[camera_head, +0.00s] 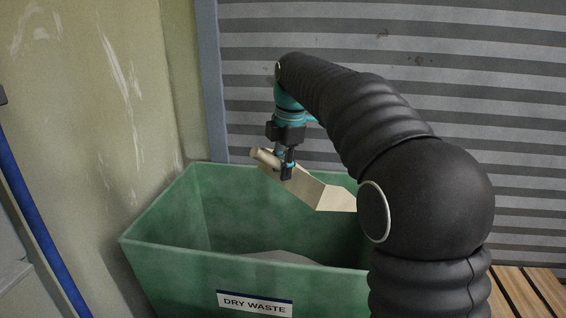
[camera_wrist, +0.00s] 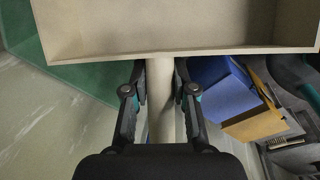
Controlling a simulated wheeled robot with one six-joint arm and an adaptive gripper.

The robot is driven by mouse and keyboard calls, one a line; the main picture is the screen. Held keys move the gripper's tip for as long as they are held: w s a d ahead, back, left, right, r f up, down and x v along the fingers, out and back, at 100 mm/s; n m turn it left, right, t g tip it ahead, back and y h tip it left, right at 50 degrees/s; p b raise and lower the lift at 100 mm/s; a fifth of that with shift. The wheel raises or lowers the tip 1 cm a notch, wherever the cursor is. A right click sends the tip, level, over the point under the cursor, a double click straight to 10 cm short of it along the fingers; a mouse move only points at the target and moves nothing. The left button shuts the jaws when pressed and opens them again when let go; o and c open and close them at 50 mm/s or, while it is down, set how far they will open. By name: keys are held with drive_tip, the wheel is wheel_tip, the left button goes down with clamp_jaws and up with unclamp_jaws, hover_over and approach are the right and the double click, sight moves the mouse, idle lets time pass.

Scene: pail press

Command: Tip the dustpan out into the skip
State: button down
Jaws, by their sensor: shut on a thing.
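The green skip (camera_head: 262,270), labelled DRY WASTE, stands open in the middle of the head view. Something grey lies inside it. The beige dustpan (camera_head: 308,188) is above the skip's opening, its handle end higher and its pan sloping down to the right. My arm hides part of the pan's right end. My gripper (camera_head: 287,170) points down and is shut on the dustpan's handle. In the wrist view the handle (camera_wrist: 160,115) runs between both fingers, and the pan (camera_wrist: 180,25) fills the top. The visible part of the pan looks bare.
A ribbed grey shutter (camera_head: 480,110) rises behind the skip, and a stained wall (camera_head: 90,120) stands at left. Wooden slats (camera_head: 525,290) lie at lower right. The wrist view shows a blue box (camera_wrist: 217,88), a yellow-brown box (camera_wrist: 255,122) and a brush (camera_wrist: 287,143) at right.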

drive_tip(key=shift+s+a+f, duration=0.2)
drive_tip(key=shift+a+f, duration=0.1)
drive_tip(key=shift+f, duration=0.05)
drive_tip(key=shift+s+a+f+t+h+b, duration=0.1)
drive_tip(key=shift+a+f+t+h+b, duration=0.15)
drive_tip(key=shift+f+h+b, duration=0.7)
wheel_tip(320, 180, down, 4)
drive_tip(key=s+a+t+h+b, duration=0.2)
drive_tip(key=a+b, duration=0.1)
drive_tip(key=b, duration=0.9)
drive_tip(key=s+a, duration=0.2)
drive_tip(key=s, duration=1.3)
drive_tip(key=shift+s+a, duration=0.25)
drive_tip(key=shift+a, duration=0.1)
